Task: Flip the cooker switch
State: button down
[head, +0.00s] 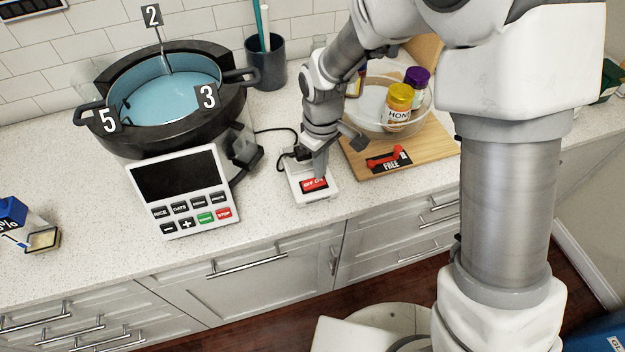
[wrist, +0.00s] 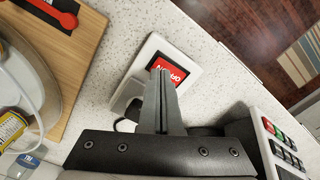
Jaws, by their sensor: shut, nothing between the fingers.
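The cooker switch (head: 313,184) is a red rocker lettered OFF and ON, in a black frame on a white box lying on the counter. It also shows in the wrist view (wrist: 177,71), partly covered by my fingers. My gripper (head: 320,174) points down over the switch, its fingers shut together with nothing between them. In the wrist view my fingertips (wrist: 161,74) overlap the rocker's near edge; I cannot tell whether they touch it. The cooker (head: 180,185) stands to the left, with a dark screen, several buttons and a blue-lined pot (head: 165,95).
A wooden board (head: 425,151) with a glass bowl, a honey jar (head: 398,105) and a red-handled item marked FREE (head: 388,160) lies right of the switch. A dark cup (head: 266,65) stands behind. A black cable runs behind the switch. The counter in front is clear.

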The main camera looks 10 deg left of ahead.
jog(key=shift+f+b, duration=0.8)
jog(key=shift+f, duration=0.2)
dwell(0.4)
jog(key=shift+r, duration=0.1)
jog(key=shift+r+p, duration=2.5)
jog(key=shift+r, duration=1)
